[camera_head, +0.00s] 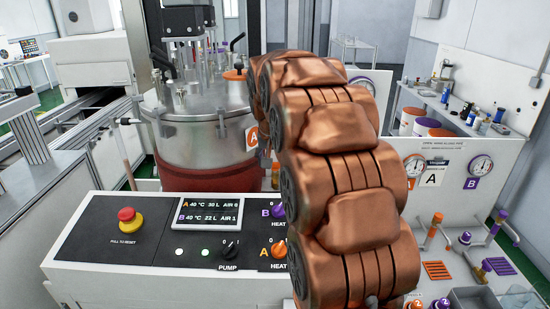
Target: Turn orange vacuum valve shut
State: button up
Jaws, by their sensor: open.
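I cannot tell for certain which part is the vacuum valve. An orange-handled fitting (433,227) stands on the white panel at the right, on a small pipe. An orange cap or knob (234,75) sits on the lid of the steel tank (208,140), which carries an orange A label (252,136). My copper-coloured arm rises through the middle of the view and bends toward the tank lid. My gripper is not seen; the arm hides whatever lies behind it.
A control console (130,270) with a red stop button (127,220) and small display (209,214) stands in front of the tank. A white panel (400,155) with gauges and purple fittings (500,222) is at right. A conveyor (75,135) runs at left.

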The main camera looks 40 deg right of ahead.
jog(key=shift+f, duration=0.2)
jog(key=c, duration=1.1)
jog(key=shift+f+b, duration=0.1)
jog(key=shift+b, duration=0.4)
jog(key=shift+c, duration=0.2)
jog(key=shift+n+b, duration=0.35)
jog(key=shift+n, duration=0.25)
jog(key=shift+y, duration=0.3)
jog(key=o, duration=1.1)
jog(key=shift+o, duration=0.2)
